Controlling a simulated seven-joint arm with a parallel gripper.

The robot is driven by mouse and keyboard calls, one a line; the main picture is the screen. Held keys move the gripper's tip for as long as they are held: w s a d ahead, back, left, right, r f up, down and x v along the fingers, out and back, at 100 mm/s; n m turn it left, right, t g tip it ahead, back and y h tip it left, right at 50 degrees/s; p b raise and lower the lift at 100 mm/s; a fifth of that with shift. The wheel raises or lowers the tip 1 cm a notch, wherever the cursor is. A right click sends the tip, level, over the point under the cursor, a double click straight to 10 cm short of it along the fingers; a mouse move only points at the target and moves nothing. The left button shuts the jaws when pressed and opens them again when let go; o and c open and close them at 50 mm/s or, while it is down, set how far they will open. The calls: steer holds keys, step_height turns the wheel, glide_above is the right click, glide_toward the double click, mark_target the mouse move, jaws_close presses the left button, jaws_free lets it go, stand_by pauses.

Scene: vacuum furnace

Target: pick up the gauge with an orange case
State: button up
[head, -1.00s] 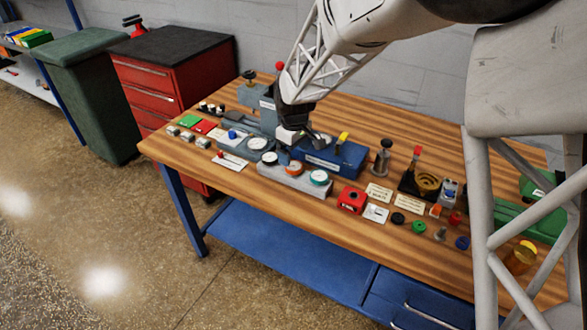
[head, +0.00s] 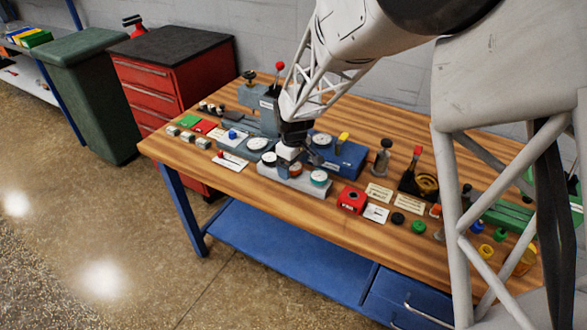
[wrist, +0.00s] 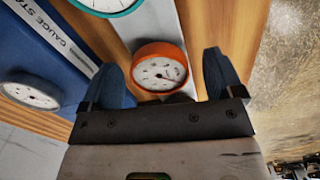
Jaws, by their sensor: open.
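The gauge with an orange case (wrist: 160,68) shows a white dial and sits on a grey stand between two other gauges. In the head view the orange-cased gauge (head: 295,169) is partly hidden by my gripper (head: 290,150). In the wrist view my gripper (wrist: 165,80) is open, with a blue fingertip on each side of the orange gauge. The gauge lies between the fingers, slightly nearer the left one; I cannot tell whether either finger touches it.
The grey stand (head: 307,187) also holds a teal-cased gauge (head: 319,178) and a dark-cased gauge (head: 269,159). A blue box (head: 345,158) with a white-dialled gauge (wrist: 30,93) stands behind. A red box (head: 351,200) is to the right.

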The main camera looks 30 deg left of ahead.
mark_target(294, 166)
steer(key=c, duration=1.1)
steer(key=shift+r, duration=0.1)
steer(key=shift+r, duration=1.4)
steer(key=shift+s+d+r, duration=0.15)
steer(key=shift+r, duration=0.15)
steer(key=s+d, duration=0.3)
steer(key=s+d+r, duration=0.1)
steer(key=s+d, duration=0.6)
steer(key=s, duration=0.1)
steer(key=shift+s+d+r, duration=0.2)
steer(key=shift+d, duration=0.1)
steer(key=shift+w+a, duration=0.1)
